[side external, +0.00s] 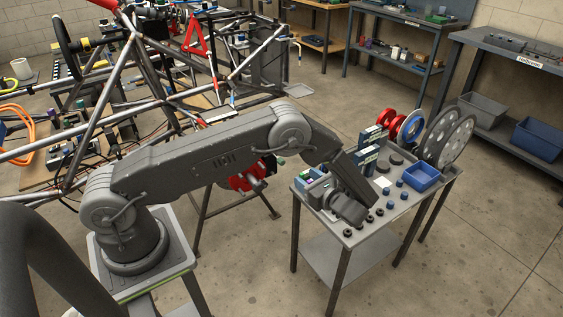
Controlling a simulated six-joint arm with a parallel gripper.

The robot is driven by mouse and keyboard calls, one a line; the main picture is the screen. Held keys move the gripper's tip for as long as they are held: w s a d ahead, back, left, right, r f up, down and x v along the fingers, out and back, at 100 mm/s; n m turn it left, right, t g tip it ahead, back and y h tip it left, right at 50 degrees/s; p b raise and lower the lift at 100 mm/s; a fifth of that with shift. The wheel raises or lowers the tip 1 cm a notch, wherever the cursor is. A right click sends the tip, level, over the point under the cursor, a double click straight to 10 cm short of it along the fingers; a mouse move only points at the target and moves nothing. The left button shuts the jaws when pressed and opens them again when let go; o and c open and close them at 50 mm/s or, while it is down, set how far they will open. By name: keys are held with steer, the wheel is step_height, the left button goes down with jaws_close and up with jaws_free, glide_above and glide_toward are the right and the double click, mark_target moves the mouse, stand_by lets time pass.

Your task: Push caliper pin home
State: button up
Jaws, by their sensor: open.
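A red brake caliper (240,183) shows just below my forearm, beside the tube chassis (150,95). Small pale, rod-like parts stick out of its right side; I cannot tell which one is the caliper pin or how far in it sits. My arm crosses in front of the caliper's upper part.
Chassis tubes fill the left. Floor between the chassis and the cart is mostly open. Shelves stand at the back right.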

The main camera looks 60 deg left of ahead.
mark_target(283, 163)
steer(key=shift+m+t+y, duration=0.4)
steer(key=shift+m+y, duration=0.1)
steer(key=shift+m, duration=0.1)
steer(key=a+f, duration=0.1)
steer(key=a, duration=0.3)
steer(key=a+f, duration=0.1)
steer(key=a, duration=0.8)
steer(key=shift+w+a+f, duration=0.1)
steer(key=shift+a+f, duration=0.3)
steer(key=shift+c, duration=0.3)
jaws_close()
